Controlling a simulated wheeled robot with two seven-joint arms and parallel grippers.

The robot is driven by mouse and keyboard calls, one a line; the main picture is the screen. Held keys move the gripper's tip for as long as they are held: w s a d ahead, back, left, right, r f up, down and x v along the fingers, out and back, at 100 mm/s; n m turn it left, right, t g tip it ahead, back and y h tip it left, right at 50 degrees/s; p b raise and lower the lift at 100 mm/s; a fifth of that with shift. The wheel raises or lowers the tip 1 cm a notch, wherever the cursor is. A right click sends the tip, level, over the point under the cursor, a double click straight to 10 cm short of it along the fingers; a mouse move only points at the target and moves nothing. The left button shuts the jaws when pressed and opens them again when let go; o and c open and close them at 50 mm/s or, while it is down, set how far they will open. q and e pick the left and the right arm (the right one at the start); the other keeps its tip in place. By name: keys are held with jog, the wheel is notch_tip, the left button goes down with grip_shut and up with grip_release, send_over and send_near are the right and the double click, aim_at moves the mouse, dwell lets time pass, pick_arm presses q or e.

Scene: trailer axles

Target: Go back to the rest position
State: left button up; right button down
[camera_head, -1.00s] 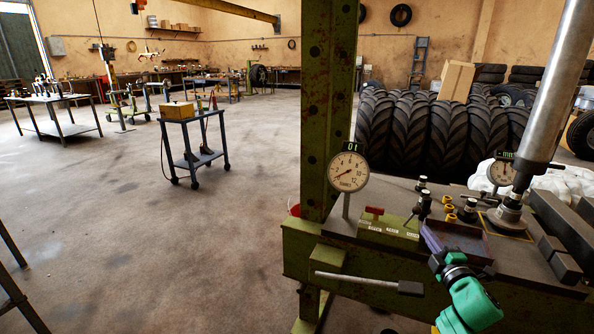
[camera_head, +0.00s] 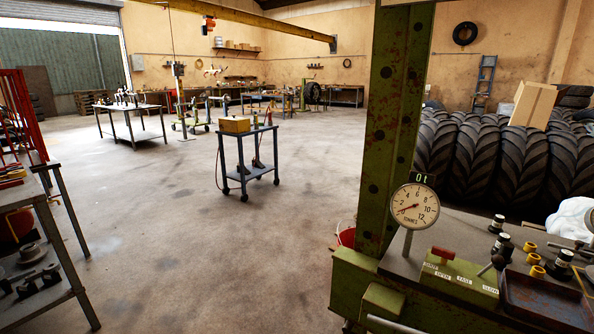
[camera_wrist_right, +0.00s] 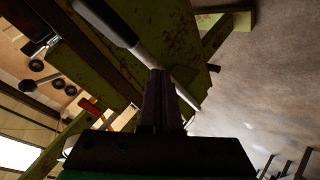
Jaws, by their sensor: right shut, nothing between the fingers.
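My right gripper (camera_wrist_right: 168,92) shows in the right wrist view with its dark fingers together and nothing between them. Past the fingers are the press's lever (camera_wrist_right: 108,22) and green frame (camera_wrist_right: 135,50); I cannot tell how near they are. My right gripper is out of the head view, and so is my left one. The green press frame (camera_head: 398,120) stands at the right of the head view, with a round pressure gauge (camera_head: 414,206) and a green control box (camera_head: 458,278) with a red handle on its bench.
A dark tray (camera_head: 545,303) and several small fittings (camera_head: 535,270) lie on the bench. A grey workbench (camera_head: 45,240) stands at the left. A wheeled cart (camera_head: 245,165) stands mid-floor. Big tyres (camera_head: 490,160) are behind the press. The floor (camera_head: 200,270) between is open.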

jog(key=s+a+f+m+g+y, duration=0.2)
jog(key=s+a+g, duration=0.1)
jog(key=s+a, duration=0.4)
jog(key=s+a+f+m+g+y, duration=0.2)
jog(key=s+a+g, duration=0.3)
jog(key=s, duration=0.4)
notch_tip(320, 180, down, 15)
jog(key=s+p, duration=0.2)
jog(key=p, duration=0.5)
pick_arm(q)
notch_tip(320, 180, up, 13)
jog(key=p, duration=0.6)
jog(key=shift+w, duration=0.45)
pick_arm(e)
jog(key=s+d+f, duration=0.1)
jog(key=s+f, duration=0.3)
jog(key=s, duration=0.4)
jog(key=s+d+f+g, duration=0.1)
jog(key=s+f, duration=0.4)
jog(key=s, duration=0.3)
jog(key=shift+s+d+f+n, duration=0.15)
jog(key=shift+s+d+n, duration=0.15)
jog(key=shift+s, duration=0.1)
